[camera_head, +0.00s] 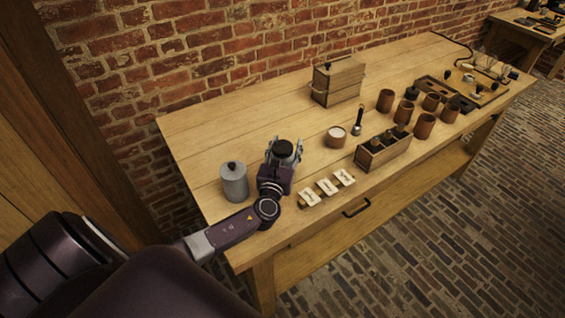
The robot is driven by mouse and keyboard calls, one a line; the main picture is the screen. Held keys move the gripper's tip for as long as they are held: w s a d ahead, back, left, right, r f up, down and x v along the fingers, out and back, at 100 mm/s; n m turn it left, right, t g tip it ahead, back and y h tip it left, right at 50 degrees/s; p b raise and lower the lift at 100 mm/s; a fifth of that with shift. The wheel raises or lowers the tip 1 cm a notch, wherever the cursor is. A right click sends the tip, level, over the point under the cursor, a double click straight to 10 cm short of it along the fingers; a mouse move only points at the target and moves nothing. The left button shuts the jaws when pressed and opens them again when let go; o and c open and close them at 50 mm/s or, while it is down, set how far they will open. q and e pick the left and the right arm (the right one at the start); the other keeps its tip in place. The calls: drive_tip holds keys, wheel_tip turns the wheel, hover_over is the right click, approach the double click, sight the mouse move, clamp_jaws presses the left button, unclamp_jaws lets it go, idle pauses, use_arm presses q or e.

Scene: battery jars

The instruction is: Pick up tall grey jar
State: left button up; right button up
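The tall grey jar (234,184) stands upright near the left end of the wooden table, with a small dark knob on its lid. My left gripper (284,147) is just to the right of the jar and apart from it, over the table, pointing toward the back. Its fingers are spread to either side of a dark round shape. I cannot tell whether that shape is part of the gripper or a thing between the fingers. My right gripper is not in view.
Small white-topped blocks (327,188) lie at the front edge of the table (215,128). Further right are a wooden rack (371,157), a white-filled cup (336,137), a wooden box (338,82) and several brown cups (386,101). The back left tabletop is clear. A brick wall stands behind.

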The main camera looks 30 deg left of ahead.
use_arm(q)
drive_tip(key=c, duration=0.9)
drive_tip(key=shift+r, duration=0.15)
drive_tip(key=shift+c, duration=0.2)
